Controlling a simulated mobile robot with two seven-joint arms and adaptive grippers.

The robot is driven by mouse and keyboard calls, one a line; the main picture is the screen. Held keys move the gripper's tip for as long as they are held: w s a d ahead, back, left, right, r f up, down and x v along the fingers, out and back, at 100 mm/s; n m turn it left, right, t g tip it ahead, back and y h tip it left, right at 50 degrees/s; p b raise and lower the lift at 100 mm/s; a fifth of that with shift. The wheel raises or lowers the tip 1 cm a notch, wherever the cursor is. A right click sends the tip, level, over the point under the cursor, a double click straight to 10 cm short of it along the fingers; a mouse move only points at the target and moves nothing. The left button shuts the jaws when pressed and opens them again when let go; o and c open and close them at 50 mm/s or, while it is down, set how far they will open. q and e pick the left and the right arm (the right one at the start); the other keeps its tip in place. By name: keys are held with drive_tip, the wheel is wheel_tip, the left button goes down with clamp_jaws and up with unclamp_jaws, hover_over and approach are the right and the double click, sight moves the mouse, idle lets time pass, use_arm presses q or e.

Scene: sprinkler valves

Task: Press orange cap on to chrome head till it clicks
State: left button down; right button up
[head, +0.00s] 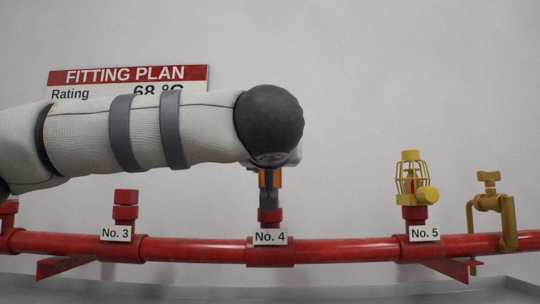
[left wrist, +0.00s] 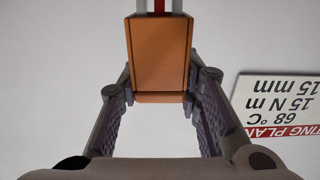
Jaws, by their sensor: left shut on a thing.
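The orange cap (left wrist: 160,52) is a box shape between the two fingers of my left gripper (left wrist: 161,92) in the left wrist view. The gripper is shut on it. Beyond the cap, two pale metal bars with a red rod between them show at the top edge, likely the chrome head (left wrist: 178,6). In the head view my left gripper (head: 269,190) points down over the No. 4 outlet (head: 270,215), with orange slivers beside the fingers. My wrist hides most of the head and cap, so I cannot tell how far the cap is seated. My right gripper is not in view.
A red pipe (head: 195,248) runs across the wall. The No. 3 outlet (head: 126,204) has a red plug; No. 5 carries a yellow caged head (head: 410,183). My arm partly covers the fitting plan sign (head: 128,75).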

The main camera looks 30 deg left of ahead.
use_arm(q)
drive_tip(key=shift+f, duration=0.85)
drive_tip(key=c, duration=1.1)
unclamp_jaws()
drive_tip(key=shift+v, duration=4)
